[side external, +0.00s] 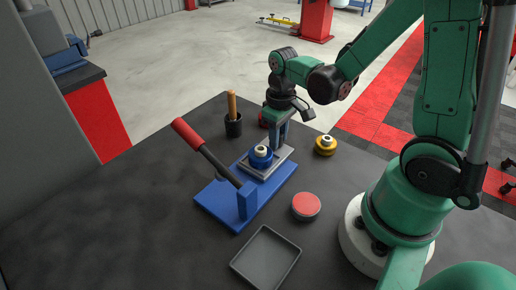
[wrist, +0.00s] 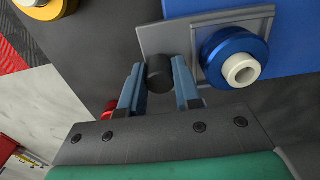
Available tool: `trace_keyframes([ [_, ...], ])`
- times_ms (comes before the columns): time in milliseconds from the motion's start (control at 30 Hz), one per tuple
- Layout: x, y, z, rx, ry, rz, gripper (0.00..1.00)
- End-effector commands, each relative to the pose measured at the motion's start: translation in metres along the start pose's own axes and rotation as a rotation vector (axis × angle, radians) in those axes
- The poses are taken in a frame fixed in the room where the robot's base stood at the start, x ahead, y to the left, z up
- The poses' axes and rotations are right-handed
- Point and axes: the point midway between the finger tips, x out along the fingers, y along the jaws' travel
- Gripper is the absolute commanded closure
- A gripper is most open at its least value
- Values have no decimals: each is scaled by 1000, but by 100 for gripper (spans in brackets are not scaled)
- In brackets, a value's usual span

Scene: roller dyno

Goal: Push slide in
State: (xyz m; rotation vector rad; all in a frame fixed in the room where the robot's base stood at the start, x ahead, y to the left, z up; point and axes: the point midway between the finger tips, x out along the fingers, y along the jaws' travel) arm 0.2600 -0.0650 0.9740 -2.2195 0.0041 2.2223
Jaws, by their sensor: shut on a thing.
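The grey slide plate (side external: 284,152) sits on the blue press base (side external: 215,203); it also shows in the wrist view (wrist: 150,37). A blue round part with a white centre (side external: 260,156) rests on the slide, and it shows in the wrist view (wrist: 217,55). My gripper (side external: 280,142) is at the slide's far end. In the wrist view, my gripper (wrist: 158,68) has its fingers on both sides of the slide's dark knob (wrist: 160,78) and is shut on it. The knob is hidden in the side view. A lever with a red handle (side external: 187,133) tilts up from the base.
A black cup (side external: 233,127) with a wooden-handled tool stands left of my gripper. A yellow round part (side external: 325,147) lies to the right. A red-topped disc (side external: 306,205) and an empty grey tray (side external: 292,263) are nearer the front. The dark table is bare at left.

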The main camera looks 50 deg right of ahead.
Motion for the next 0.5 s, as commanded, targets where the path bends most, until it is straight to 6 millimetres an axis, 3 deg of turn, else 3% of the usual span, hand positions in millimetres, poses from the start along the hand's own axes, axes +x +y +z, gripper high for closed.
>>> trace_keyframes([
  [300, 0, -76, -1, -14, 2, -2, 100],
  [500, 0, -105, -1, -7, 4, -2, 100],
])
